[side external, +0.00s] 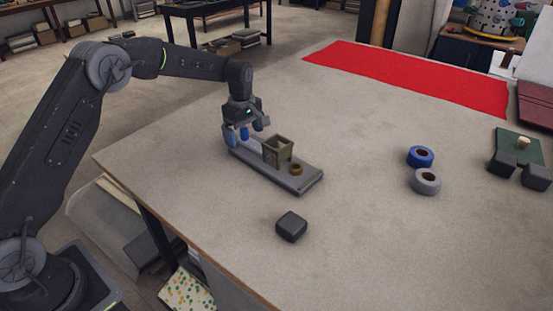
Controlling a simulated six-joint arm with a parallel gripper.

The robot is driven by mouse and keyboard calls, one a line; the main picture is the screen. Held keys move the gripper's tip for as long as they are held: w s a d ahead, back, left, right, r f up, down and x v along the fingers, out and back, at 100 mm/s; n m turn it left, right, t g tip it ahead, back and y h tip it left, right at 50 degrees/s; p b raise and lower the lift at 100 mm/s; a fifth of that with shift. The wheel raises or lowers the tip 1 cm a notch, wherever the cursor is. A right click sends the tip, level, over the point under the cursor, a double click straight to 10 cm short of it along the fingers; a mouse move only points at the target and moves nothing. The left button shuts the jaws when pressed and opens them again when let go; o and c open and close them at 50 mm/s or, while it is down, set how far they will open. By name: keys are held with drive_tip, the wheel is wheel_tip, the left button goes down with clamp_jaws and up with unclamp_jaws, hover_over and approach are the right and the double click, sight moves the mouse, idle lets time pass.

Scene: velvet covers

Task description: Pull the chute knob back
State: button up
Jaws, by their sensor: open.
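A long grey base (310,182) lies on the table and carries an olive square box-like chute (278,150) with an open top. A small brown ring (295,169) sits on the base just right of the chute. My gripper (246,128) points down over that end, left of the chute. Its jaws are apart, with the blue piece seen between them. Whether they touch it I cannot tell. The lower fingers partly hide the base's left end.
A dark block (291,226) lies in front of the base. A blue tape roll (420,156) and a grey roll (425,181) stand to the right. Farther right is a green board (517,147) with dark blocks. Red cloth (410,75) covers the back edge. The middle is clear.

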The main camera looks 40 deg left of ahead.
drive_tip(key=shift+r, duration=3.3)
drive_tip(key=shift+r, duration=0.1)
drive_tip(key=s+d+r+m+t, duration=0.35)
drive_tip(key=s+r+m, duration=0.45)
drive_tip(key=s+r, duration=0.65)
drive_tip(key=s+d+f+m+t, duration=0.1)
drive_tip(key=s+m, duration=0.3)
drive_tip(key=s, duration=0.6)
drive_tip(key=s+d+f+m+t, duration=0.1)
drive_tip(key=s+f+m, duration=0.3)
drive_tip(key=s, duration=0.7)
drive_tip(key=shift+d+m, duration=0.5)
drive_tip(key=shift+d, duration=0.2)
